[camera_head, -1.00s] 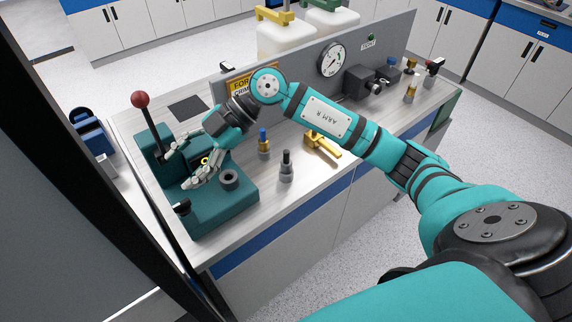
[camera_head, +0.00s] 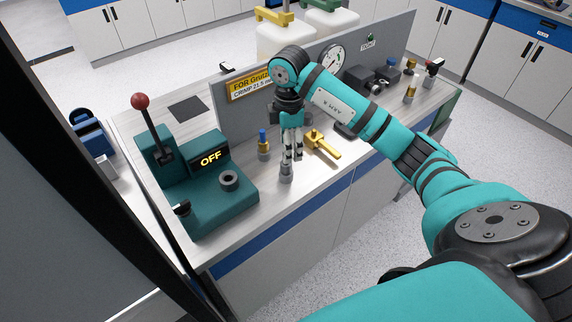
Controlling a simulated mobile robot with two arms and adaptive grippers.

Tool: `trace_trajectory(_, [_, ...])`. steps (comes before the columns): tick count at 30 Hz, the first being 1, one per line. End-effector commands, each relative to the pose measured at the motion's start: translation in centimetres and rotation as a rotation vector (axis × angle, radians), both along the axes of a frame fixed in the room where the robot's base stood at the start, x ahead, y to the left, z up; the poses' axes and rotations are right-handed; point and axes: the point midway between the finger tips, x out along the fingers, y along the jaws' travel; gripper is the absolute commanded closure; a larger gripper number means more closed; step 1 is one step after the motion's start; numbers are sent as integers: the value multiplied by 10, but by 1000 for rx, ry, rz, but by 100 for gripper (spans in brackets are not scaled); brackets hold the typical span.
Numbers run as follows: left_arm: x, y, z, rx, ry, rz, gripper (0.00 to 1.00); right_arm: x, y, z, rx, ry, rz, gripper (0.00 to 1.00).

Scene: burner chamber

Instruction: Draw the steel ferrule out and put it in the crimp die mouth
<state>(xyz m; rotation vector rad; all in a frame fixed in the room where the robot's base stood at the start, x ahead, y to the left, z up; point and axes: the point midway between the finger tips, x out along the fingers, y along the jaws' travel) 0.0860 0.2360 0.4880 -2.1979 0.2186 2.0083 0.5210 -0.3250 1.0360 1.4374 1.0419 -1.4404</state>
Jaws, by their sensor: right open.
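My right gripper (camera_head: 291,156) points straight down with its fingers open, just above and around the top of a grey cylindrical piece (camera_head: 286,174) on the counter. This piece looks like the steel ferrule in its holder; its dark upper part is mostly hidden by the fingers. I cannot tell whether the fingers touch it. The teal crimp press (camera_head: 205,213) stands to the left, with a red-knobbed lever (camera_head: 140,101) and a lit display reading OFF (camera_head: 210,158). A dark grey ring on its top, which looks like the die mouth (camera_head: 229,180), is empty. My left gripper is out of view.
A blue-topped brass fitting (camera_head: 264,145) stands close left of the gripper. A yellow valve-like piece (camera_head: 322,145) lies close to its right. A grey back panel (camera_head: 395,47) with a gauge (camera_head: 331,58) rises behind. The counter's front strip (camera_head: 262,208) is clear.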

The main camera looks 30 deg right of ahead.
Motion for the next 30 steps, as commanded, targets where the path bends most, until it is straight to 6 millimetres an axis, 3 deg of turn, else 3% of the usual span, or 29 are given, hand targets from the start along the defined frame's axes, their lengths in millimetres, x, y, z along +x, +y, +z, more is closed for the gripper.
trace_trajectory(8, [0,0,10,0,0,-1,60,0,2,-22,1,2,2,45])
trace_trajectory(14, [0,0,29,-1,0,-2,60,3,6,-49,2,5,2,45])
trace_trajectory(18, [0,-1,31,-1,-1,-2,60,3,5,-66,1,3,3,45])
trace_trajectory(26, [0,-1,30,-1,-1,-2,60,4,5,-71,1,-1,4,45])
trace_trajectory(30, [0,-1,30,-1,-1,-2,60,4,5,-71,1,-1,3,60])
